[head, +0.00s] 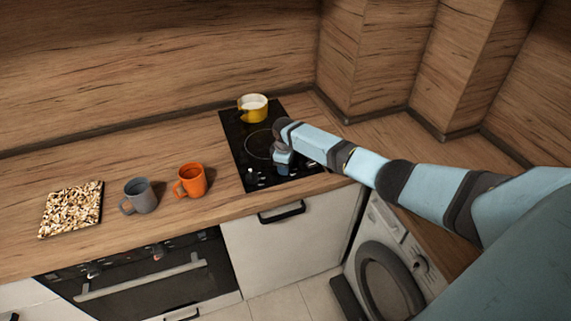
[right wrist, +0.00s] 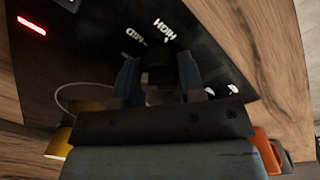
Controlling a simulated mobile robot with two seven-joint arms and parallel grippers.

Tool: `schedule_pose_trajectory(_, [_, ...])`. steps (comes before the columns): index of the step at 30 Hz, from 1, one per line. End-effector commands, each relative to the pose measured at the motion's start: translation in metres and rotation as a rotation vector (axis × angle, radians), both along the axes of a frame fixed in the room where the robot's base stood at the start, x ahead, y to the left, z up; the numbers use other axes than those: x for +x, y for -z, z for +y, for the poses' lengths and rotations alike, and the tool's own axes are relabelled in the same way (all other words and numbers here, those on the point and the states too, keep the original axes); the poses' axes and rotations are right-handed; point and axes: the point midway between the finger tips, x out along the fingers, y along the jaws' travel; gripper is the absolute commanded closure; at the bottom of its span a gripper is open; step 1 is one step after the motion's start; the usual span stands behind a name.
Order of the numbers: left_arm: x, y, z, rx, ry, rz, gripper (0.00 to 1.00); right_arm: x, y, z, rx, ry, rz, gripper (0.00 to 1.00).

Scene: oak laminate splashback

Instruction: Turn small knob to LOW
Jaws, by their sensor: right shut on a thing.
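The black cooktop (head: 237,133) is set into the wooden counter, with white markings along its front. My right gripper (head: 283,162) is over the cooktop's front part in the head view and hides the knob there. In the right wrist view, the right gripper (right wrist: 158,80) points at the panel, its two fingers on either side of a dark knob (right wrist: 157,66), shut on it. The printed words HIGH and MID show just beyond the knob. LOW cannot be read, and the knob's pointer cannot be made out. My left gripper is not in view.
A yellow pot (head: 254,112) with pale contents stands at the cooktop's back. An orange mug (head: 191,182), a grey mug (head: 141,196) and a patterned square board (head: 72,209) are on the counter to the left. A red light (right wrist: 32,25) glows on the panel.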

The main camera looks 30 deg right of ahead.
Motion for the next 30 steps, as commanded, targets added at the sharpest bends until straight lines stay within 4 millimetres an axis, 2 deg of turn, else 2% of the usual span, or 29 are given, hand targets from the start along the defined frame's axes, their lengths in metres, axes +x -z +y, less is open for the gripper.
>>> schedule_pose_trajectory(15, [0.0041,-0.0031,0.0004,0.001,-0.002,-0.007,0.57,-0.0006,0.0010,0.0003,-0.001,0.021,0.002,0.87])
schedule_pose_trajectory(16, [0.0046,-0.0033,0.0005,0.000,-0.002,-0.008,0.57,-0.0006,0.0010,0.0003,-0.001,0.021,0.002,0.61])
schedule_pose_trajectory(19, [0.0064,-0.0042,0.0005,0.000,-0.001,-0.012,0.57,-0.0006,0.0009,0.0003,0.000,0.021,0.001,0.40])
schedule_pose_trajectory(30, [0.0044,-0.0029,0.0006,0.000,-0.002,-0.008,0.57,-0.0001,-0.0052,0.0001,0.000,0.021,0.000,0.40])
